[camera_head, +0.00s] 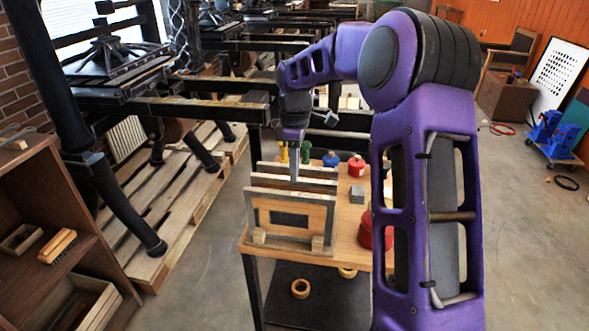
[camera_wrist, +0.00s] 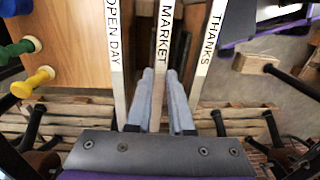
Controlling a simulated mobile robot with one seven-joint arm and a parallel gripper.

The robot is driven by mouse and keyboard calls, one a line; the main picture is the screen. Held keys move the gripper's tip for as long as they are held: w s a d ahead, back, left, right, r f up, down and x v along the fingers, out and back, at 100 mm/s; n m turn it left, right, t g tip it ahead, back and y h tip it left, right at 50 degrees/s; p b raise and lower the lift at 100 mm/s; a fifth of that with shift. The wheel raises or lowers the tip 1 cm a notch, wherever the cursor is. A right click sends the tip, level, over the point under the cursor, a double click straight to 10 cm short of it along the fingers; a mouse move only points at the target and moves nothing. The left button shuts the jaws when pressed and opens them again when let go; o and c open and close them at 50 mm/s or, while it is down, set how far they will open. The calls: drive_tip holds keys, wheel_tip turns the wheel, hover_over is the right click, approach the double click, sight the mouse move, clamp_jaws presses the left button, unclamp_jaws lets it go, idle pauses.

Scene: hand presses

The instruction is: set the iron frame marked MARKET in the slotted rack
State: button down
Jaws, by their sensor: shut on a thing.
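The MARKET iron frame (camera_wrist: 161,40) shows edge-on in the wrist view, its pale lettered top bar between the frames marked OPEN DAY (camera_wrist: 115,50) and THANKS (camera_wrist: 209,45). My gripper (camera_wrist: 161,75) is shut on the MARKET frame, one finger on each side of its bar. In the head view my gripper (camera_head: 294,172) points straight down among upright frames on the small table. The nearest frame (camera_head: 290,200) hides most of those behind. Wooden blocks (camera_head: 258,237) show at its foot, apparently part of the slotted rack. I cannot tell whether the MARKET frame's lower edge is seated.
On the wooden table (camera_head: 349,215) stand a red pot (camera_head: 356,166), a blue pot (camera_head: 331,159), a grey block (camera_head: 357,194) and a larger red container (camera_head: 366,232). Yellow and green knobbed items (camera_wrist: 24,87) lie left in the wrist view. A shelf (camera_head: 50,215) stands at left.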

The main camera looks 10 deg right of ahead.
drive_tip(key=shift+f, duration=0.2)
idle(0.5)
drive_tip(key=c, duration=0.6)
unclamp_jaws()
drive_tip(key=shift+c, duration=0.2)
drive_tip(key=shift+r, duration=0.15)
drive_tip(key=shift+r+p, duration=2.15)
drive_tip(key=shift+r, duration=0.1)
drive_tip(key=shift+r, duration=1.9)
